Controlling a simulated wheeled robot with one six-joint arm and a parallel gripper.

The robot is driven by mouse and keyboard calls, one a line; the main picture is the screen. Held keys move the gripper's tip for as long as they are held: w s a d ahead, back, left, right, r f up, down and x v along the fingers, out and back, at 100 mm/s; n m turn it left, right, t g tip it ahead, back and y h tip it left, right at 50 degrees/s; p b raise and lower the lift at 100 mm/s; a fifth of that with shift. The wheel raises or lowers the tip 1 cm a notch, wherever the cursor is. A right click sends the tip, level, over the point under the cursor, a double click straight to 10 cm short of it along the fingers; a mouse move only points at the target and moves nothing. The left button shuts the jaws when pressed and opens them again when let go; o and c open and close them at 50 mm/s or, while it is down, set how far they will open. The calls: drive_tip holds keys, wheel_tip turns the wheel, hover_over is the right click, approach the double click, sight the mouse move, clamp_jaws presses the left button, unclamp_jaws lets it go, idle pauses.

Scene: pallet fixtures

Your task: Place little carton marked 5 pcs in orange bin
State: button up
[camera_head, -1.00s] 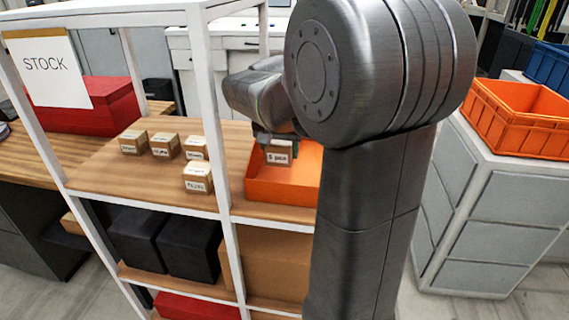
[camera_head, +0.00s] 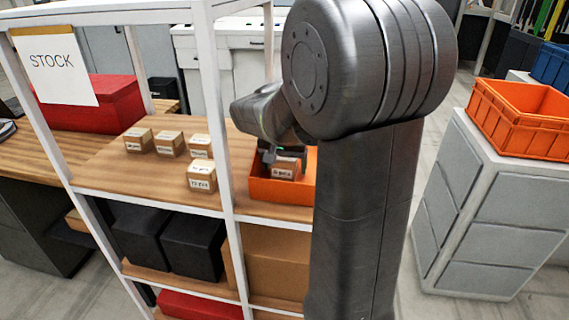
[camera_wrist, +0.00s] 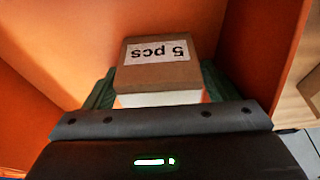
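The little carton marked 5 pcs (camera_head: 286,168) is brown with a white label. It is inside the orange bin on the shelf (camera_head: 280,190), low behind the front wall. In the wrist view the carton (camera_wrist: 158,72) sits between the two fingers of my gripper (camera_wrist: 158,88), its label upside down. The fingers appear to press on both its sides, so my gripper is shut on it. Orange bin walls (camera_wrist: 262,50) show around it. In the head view my gripper (camera_head: 272,155) reaches down into the bin. The carton's underside and its contact with the bin floor are hidden.
Several other small labelled cartons (camera_head: 170,143) stand on the wooden shelf left of the bin. A white shelf post (camera_head: 218,110) rises just left of the bin. Another orange crate (camera_head: 520,118) stands on a grey cabinet at the right. My arm hides the bin's right end.

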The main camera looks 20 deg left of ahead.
drive_tip(key=shift+s+r, duration=0.1)
drive_tip(key=shift+r, duration=0.5)
drive_tip(key=v, duration=1.1)
drive_tip(key=shift+s, duration=0.15)
